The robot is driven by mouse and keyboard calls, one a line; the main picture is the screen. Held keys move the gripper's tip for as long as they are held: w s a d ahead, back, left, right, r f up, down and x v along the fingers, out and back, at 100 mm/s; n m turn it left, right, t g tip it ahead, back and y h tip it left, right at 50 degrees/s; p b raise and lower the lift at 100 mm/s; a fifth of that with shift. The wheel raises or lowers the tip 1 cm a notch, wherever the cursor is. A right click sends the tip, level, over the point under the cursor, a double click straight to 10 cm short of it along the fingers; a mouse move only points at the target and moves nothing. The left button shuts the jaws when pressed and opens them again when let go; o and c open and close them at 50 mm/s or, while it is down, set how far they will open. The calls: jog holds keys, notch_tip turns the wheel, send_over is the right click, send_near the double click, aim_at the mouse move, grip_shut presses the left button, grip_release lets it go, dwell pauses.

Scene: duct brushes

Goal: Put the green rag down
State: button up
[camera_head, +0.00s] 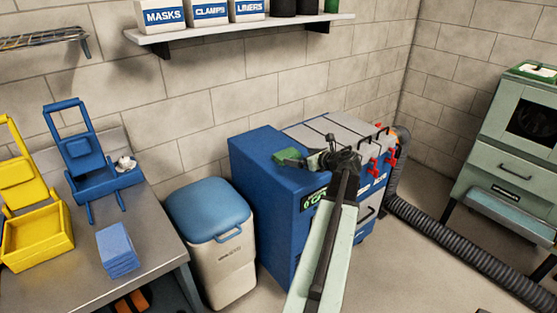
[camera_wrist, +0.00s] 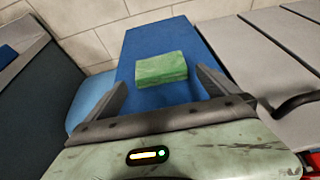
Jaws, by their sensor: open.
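The green rag (camera_wrist: 161,68) is a small folded block that lies on the flat blue top of the machine (camera_wrist: 135,42). In the head view the rag (camera_head: 287,156) sits on the blue cabinet (camera_head: 258,160), just left of my gripper (camera_head: 325,160). In the wrist view my gripper (camera_wrist: 165,88) is open, with one finger on each side of the rag. The right finger is close to the rag's right edge; I cannot tell whether it touches. The left finger stands apart from it.
Grey lids (camera_head: 338,132) and red clamps (camera_head: 390,158) are right of the rag. A bin with a blue lid (camera_head: 207,208) stands left of the cabinet. A metal table (camera_head: 160,235) holds yellow (camera_head: 38,240) and blue holders (camera_head: 100,185) and a blue cloth stack (camera_head: 117,250). A shelf (camera_head: 240,32) hangs above.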

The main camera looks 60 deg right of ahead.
aim_at(289, 155)
jog(key=b+x, duration=0.3)
jog(key=x, duration=0.5)
jog(key=shift+f, duration=0.15)
jog(key=shift+a, duration=0.1)
jog(key=c, duration=1.1)
jog(key=r+p, duration=0.2)
jog(key=s+r+p, duration=0.1)
jog(key=r+p, duration=0.1)
jog(key=shift+a, duration=0.15)
jog(key=s+a, duration=0.1)
jog(key=s, duration=0.3)
jog(key=s+a, duration=0.2)
jog(key=s, duration=0.3)
jog(key=s+a+r+p, duration=0.1)
jog(key=s+a, duration=0.1)
jog(key=s, duration=0.3)
jog(key=shift+s+r, duration=0.1)
jog(key=shift+r+p, duration=6.65)
